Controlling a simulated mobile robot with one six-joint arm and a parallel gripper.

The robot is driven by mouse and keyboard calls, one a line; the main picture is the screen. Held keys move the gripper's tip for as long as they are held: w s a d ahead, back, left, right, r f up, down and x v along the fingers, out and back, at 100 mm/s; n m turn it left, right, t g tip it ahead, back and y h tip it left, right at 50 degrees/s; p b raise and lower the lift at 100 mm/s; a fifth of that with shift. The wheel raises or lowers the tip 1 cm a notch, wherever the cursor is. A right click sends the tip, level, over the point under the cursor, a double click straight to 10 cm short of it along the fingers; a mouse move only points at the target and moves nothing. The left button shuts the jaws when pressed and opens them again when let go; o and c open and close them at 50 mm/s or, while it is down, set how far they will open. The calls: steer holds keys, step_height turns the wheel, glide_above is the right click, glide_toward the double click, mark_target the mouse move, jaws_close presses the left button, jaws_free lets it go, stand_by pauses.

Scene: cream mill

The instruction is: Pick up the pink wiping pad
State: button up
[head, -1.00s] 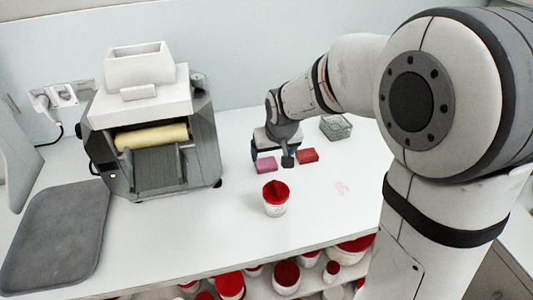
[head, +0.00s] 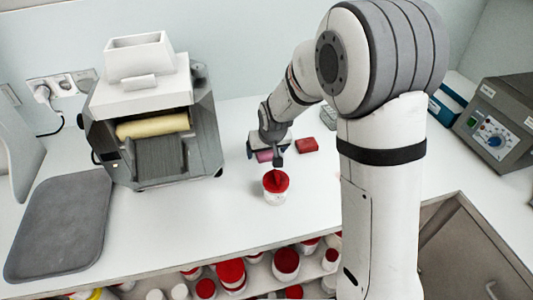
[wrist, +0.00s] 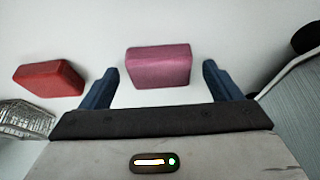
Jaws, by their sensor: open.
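The pink wiping pad (wrist: 158,67) is a small block lying on the white table. In the wrist view it sits between and just beyond the two blue fingers of my gripper (wrist: 160,85), with a gap on each side. In the head view the pad (head: 264,156) is partly hidden by my gripper (head: 266,150), which hangs low over it. My gripper is open and empty. A red pad (head: 306,145) lies to the right of it in the head view; in the wrist view it lies to the left (wrist: 50,79).
A red-lidded white jar (head: 275,189) stands in front of the pads. The mill (head: 155,115) stands at left, with a grey mat (head: 58,230) before it. A clear wire-like container (head: 328,116) is behind, partly covered by my arm. A control box (head: 500,125) stands at right.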

mark_target(267, 153)
steer(key=c, duration=1.2)
steer(key=shift+o, duration=0.2)
steer(key=shift+r, duration=0.15)
step_height(267, 153, up, 10)
steer(key=shift+b, duration=0.35)
steer(key=o, duration=0.4)
steer(key=shift+c, duration=1.2)
